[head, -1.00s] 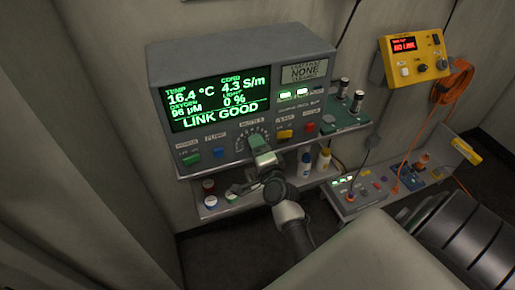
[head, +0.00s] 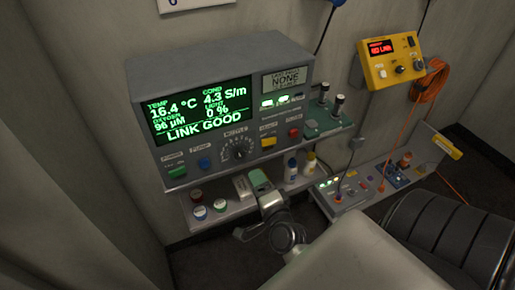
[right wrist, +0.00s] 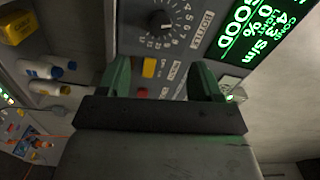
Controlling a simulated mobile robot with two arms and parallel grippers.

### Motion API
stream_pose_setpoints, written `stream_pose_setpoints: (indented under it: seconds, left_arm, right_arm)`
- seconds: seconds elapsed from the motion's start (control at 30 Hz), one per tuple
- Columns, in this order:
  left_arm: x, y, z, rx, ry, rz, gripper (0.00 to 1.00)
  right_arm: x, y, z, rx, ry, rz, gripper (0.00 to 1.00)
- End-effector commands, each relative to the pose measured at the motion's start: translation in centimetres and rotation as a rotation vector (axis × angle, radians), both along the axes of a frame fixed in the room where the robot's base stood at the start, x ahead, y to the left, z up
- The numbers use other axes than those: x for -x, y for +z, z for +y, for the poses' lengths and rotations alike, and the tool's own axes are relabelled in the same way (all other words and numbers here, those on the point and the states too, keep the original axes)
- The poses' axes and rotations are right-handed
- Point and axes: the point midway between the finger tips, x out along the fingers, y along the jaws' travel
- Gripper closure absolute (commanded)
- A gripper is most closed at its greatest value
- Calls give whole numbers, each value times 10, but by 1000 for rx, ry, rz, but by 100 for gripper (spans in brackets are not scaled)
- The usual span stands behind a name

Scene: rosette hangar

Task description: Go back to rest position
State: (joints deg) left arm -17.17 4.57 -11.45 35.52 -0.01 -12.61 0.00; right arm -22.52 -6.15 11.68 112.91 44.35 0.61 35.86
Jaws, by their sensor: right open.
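My right gripper (head: 259,180) is in front of the lower shelf, below the grey instrument panel (head: 290,62). In the right wrist view its two green fingers (right wrist: 162,82) stand wide apart with nothing between them. The panel's screen (head: 202,109) reads "LINK GOOD". My left gripper is not in view.
Small bottles (head: 291,168) and jars (head: 220,206) stand on the lower shelf (head: 241,211), close around my right gripper. A yellow box (head: 392,60) with an orange cable (head: 430,80) hangs at the right. A low grey console (head: 346,200) stands below it.

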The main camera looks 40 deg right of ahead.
Motion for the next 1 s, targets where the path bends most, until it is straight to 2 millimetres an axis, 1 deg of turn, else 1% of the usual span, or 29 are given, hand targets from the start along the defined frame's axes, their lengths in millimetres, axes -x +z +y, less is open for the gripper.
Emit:
stream_pose_setpoints:
  seconds: [0.27,0.33,0.37,0.47,0.57,0.6,0.63,0.67,0.7,0.77,0.8,0.87,0.9,0.97,1.0]
  left_arm:
    - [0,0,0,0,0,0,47]
    - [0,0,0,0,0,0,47]
    - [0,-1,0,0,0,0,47]
    - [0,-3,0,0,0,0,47]
    - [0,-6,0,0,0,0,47]
    - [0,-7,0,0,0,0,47]
    - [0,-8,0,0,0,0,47]
    - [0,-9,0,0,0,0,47]
    - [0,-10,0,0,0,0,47]
    - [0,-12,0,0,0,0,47]
    - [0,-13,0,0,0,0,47]
    - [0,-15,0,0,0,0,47]
    - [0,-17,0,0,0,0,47]
    - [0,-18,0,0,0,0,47]
    - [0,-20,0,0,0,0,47]
  right_arm:
    - [0,0,0,1,0,1,35]
    - [-1,-4,1,5,4,10,35]
    - [-1,-9,2,11,8,21,35]
    - [-2,-41,12,59,42,101,35]
    - [1,-100,30,156,114,247,35]
    - [6,-128,39,207,156,317,35]
    - [10,-150,46,247,190,371,35]
    - [16,-172,53,289,226,425,35]
    - [26,-200,61,345,276,494,35]
    - [44,-241,73,433,359,597,35]
    - [59,-267,80,491,418,662,35]
    - [84,-305,89,579,514,757,35]
    - [103,-329,93,640,579,819,35]
    - [134,-363,97,730,685,909,35]
    - [157,-383,98,789,760,965,35]
